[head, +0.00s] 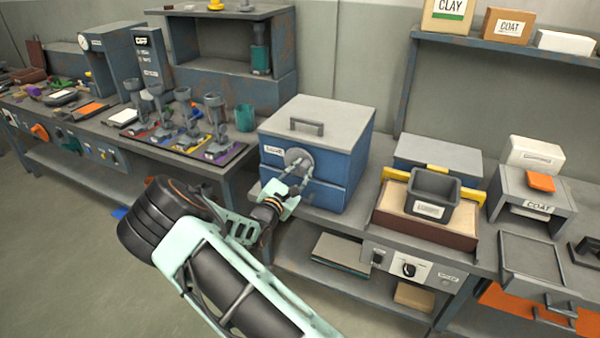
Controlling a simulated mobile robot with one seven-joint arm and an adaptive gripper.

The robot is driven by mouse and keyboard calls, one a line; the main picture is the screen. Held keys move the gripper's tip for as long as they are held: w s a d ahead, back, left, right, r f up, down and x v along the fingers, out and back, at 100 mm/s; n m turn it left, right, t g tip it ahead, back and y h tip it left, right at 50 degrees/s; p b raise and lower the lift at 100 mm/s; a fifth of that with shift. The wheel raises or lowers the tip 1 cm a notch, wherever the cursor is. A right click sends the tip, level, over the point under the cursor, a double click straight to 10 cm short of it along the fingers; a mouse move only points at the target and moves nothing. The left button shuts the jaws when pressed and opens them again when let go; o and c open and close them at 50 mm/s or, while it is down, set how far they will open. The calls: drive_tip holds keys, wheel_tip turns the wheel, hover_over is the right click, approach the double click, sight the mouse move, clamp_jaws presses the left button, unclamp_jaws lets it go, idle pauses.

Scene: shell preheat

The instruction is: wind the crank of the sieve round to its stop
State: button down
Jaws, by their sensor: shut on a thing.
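The sieve (345,155) is a blue box with a grey lid and a lid handle, standing on the bench at the middle. Its crank (298,158) has a round grey hub on the front face, beside a small white label. My gripper (291,188) is in front of the sieve, just below the hub. It is shut on the crank's handle end, which is mostly hidden by the fingers. My arm reaches in from the lower middle of the picture.
Right of the sieve, a dark grey bin (434,190) sits on a brown-fronted box with yellow bars. Left on the bench, several grey funnel-like tools stand on a coloured mat (228,156) near a teal cup (245,118). A lower shelf (300,262) runs beneath.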

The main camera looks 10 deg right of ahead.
drive_tip(key=f+m+b, duration=0.1)
drive_tip(key=m, duration=0.1)
drive_tip(key=m+b, duration=0.1)
drive_tip(key=b, duration=0.1)
drive_tip(key=shift+d+f+m, duration=0.1)
drive_tip(key=shift+f+m, duration=0.3)
drive_tip(key=shift+w+a+f+m+b, duration=0.4)
drive_tip(key=shift+m+b, duration=2.55)
drive_tip(key=shift+b, duration=1.8)
drive_tip(key=shift+w+a+f+m+b, duration=0.2)
drive_tip(key=shift+a+f+m+b, duration=0.3)
drive_tip(key=shift+m+b, duration=3.3)
drive_tip(key=shift+w+a+f+m+b, duration=0.45)
drive_tip(key=shift+m+b, duration=1.6)
drive_tip(key=shift+b, duration=3.6)
drive_tip(key=shift+s+a+r, duration=0.1)
drive_tip(key=shift+r, duration=0.05)
drive_tip(key=c, duration=1.8)
unclamp_jaws()
drive_tip(key=shift+o, duration=0.7)
drive_tip(key=shift+s, duration=0.1)
